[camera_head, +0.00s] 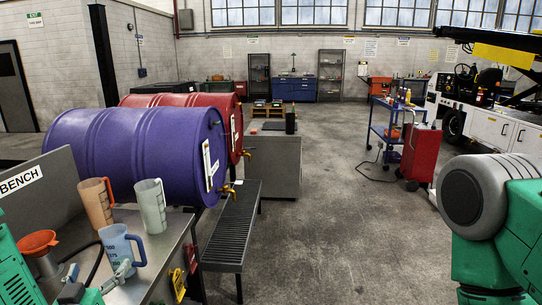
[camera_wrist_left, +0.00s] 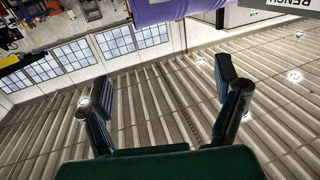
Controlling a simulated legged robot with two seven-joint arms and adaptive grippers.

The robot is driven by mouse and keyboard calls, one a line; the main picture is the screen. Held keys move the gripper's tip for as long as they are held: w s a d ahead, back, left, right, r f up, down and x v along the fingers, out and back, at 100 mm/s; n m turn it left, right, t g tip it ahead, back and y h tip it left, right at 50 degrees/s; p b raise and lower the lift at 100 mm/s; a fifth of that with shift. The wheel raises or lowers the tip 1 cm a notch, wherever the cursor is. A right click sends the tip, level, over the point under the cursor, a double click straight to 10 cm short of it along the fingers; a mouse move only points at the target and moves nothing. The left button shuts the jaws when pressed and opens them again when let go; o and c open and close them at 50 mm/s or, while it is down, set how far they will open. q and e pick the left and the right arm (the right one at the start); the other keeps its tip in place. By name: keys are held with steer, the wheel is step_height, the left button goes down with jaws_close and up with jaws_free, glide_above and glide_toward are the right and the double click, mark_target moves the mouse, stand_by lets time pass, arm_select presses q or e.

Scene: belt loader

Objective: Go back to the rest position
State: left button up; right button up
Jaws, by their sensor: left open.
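My left gripper (camera_head: 99,270) is low at the left in the head view, by the front edge of the bench (camera_head: 70,262). In the left wrist view its two dark fingers (camera_wrist_left: 156,85) stand wide apart with nothing between them, against the ceiling and windows. A blue measuring jug (camera_head: 121,246) stands just behind the gripper; I cannot tell whether they touch. My green and grey right arm shows at the right edge of the head view, but its gripper is out of view.
An orange jug (camera_head: 97,203), a pale jug (camera_head: 150,207) and an orange funnel (camera_head: 38,242) are on the bench. Purple (camera_head: 130,150) and red (camera_head: 190,108) drums lie beyond, above a grated stand (camera_head: 232,230). A blue cart (camera_head: 388,130) and red unit (camera_head: 421,155) stand right; the middle floor is clear.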

arm_select(q)
steer(key=s+d+f+m+g+h+b, duration=0.1)
steer(key=s+d+f+g+b, duration=0.2)
steer(key=f, duration=0.5)
steer(key=s+d+f+g+h+b, duration=0.1)
steer(key=s+d+f+g, duration=0.15)
steer(key=s+f, duration=0.35)
steer(key=s+d+f+m+g+h+b, duration=0.1)
steer(key=s+d+f+g+h+b, duration=0.2)
steer(key=f, duration=0.6)
steer(key=s+f+g+y+b, duration=0.1)
steer(key=s+f+g, duration=0.3)
steer(key=s, duration=0.5)
steer(key=s+f+g+b, duration=0.2)
steer(key=s+f+g, duration=0.2)
steer(key=s, duration=0.6)
steer(key=shift+a+f+m+g+y, duration=0.35)
steer(key=shift+f+m+y, duration=0.05)
steer(key=shift+f, duration=0.7)
arm_select(e)
step_height(320, 180, down, 10)
steer(key=shift+w+a, duration=0.15)
steer(key=shift+a, duration=0.15)
arm_select(q)
steer(key=shift+a+f, duration=0.1)
steer(key=shift+a, duration=0.15)
arm_select(e)
steer(key=shift+a, duration=0.2)
